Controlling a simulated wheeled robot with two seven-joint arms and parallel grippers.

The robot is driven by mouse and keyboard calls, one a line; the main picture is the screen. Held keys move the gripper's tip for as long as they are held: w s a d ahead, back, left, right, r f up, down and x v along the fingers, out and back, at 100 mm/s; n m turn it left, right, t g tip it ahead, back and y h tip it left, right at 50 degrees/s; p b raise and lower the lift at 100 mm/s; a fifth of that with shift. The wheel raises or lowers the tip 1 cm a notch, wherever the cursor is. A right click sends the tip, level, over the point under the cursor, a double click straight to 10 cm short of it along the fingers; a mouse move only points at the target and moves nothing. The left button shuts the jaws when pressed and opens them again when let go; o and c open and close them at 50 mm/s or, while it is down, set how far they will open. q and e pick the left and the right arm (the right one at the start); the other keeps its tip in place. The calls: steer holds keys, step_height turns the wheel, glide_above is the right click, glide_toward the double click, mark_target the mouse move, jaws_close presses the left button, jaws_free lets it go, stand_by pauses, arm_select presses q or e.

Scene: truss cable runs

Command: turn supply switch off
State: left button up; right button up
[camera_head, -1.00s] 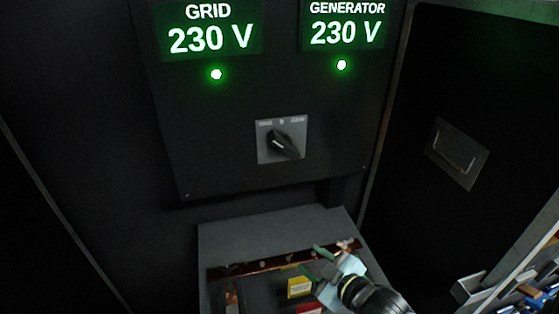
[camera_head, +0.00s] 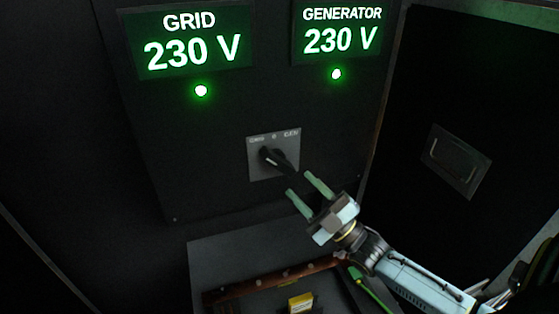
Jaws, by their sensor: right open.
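The supply switch (camera_head: 272,157) is a black rotary knob on a grey square plate, low on the dark panel. The plate carries the labels GRID, 0 and GEN along its top. The knob's white-marked end points to the upper left, toward GRID, and its other end slants to the lower right. My right gripper (camera_head: 308,192) is just below and right of the plate. Its two pale green fingers are apart, with nothing seen between them, and they point up-left at the knob. I cannot tell whether a fingertip touches it. My left gripper is not in view.
The GRID display (camera_head: 188,42) and GENERATOR display (camera_head: 341,37) both read 230 V, each with a lit green lamp below. An open tray (camera_head: 240,252) juts out under the panel, holding a copper bar and a yellow block (camera_head: 300,301). A dark door with a recessed handle (camera_head: 456,160) stands at right.

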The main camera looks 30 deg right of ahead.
mark_target(283, 169)
steer(key=p+x, duration=0.1)
steer(key=x, duration=0.5)
steer(key=shift+w+r, duration=0.2)
steer(key=shift+w, duration=0.05)
steer(key=shift+w+a+r+p, duration=0.25)
steer(key=shift+w+a+p, duration=0.05)
steer(key=shift+w, duration=0.3)
steer(key=shift+c, duration=0.3)
steer(key=c, duration=0.6)
steer(key=shift+o, duration=0.2)
